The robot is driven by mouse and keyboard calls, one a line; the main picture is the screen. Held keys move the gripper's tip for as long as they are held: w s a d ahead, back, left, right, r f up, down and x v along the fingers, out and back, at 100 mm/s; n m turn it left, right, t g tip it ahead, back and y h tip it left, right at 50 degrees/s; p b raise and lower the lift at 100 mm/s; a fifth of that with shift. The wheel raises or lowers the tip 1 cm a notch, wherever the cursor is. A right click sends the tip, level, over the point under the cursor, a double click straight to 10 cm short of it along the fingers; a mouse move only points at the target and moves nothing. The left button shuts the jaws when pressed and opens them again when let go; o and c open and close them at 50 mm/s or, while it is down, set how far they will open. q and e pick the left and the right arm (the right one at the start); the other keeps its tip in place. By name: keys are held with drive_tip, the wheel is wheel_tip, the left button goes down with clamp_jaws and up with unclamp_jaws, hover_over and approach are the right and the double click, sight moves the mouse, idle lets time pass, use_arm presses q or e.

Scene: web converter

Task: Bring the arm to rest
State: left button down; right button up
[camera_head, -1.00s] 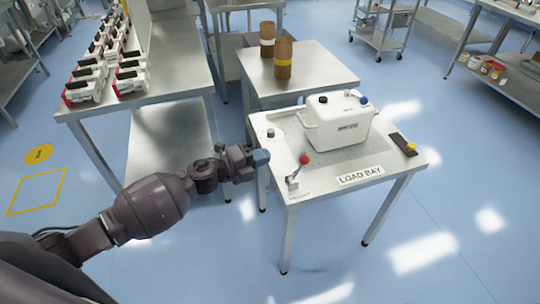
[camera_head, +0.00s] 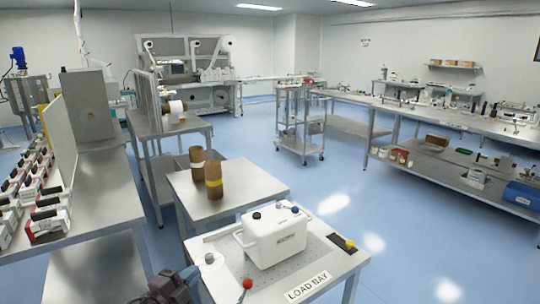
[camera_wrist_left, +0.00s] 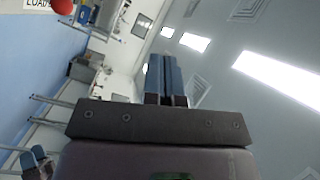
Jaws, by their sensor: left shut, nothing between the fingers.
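My left gripper (camera_wrist_left: 164,80) shows in the left wrist view with its two blue fingers together and nothing between them. In the head view only part of my left arm's end (camera_head: 172,286) shows at the bottom edge, left of the load bay table (camera_head: 336,262). A red knob (camera_head: 247,284) stands on the near left corner of that table; a red ball also shows at the top left of the wrist view (camera_wrist_left: 62,6). A white jug (camera_head: 275,242) with black and blue caps stands on the table.
A steel table (camera_head: 235,207) with two brown rolls stands behind the load bay. A bench (camera_head: 100,215) with several white and black boxes is at the left. A cart (camera_head: 300,130) and a long bench (camera_head: 450,120) stand farther back. Blue floor (camera_head: 420,230) is open at the right.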

use_arm(q)
drive_tip(key=s+a+f+n+g+y, duration=0.1)
drive_tip(key=s+a+f+n+y, duration=0.1)
drive_tip(key=s+f+n, duration=0.3)
drive_tip(key=s+a+f+n+g+y, duration=0.1)
drive_tip(key=s+a+f+n+y, duration=0.2)
drive_tip(key=s, duration=1)
drive_tip(key=s+a+f+n+g+y, duration=0.2)
drive_tip(key=s+a+f+n+y, duration=0.1)
drive_tip(key=s+f+n, duration=0.6)
drive_tip(key=shift+f+n+y, duration=0.15)
drive_tip(key=shift+n+y, duration=0.35)
drive_tip(key=shift+n, duration=0.2)
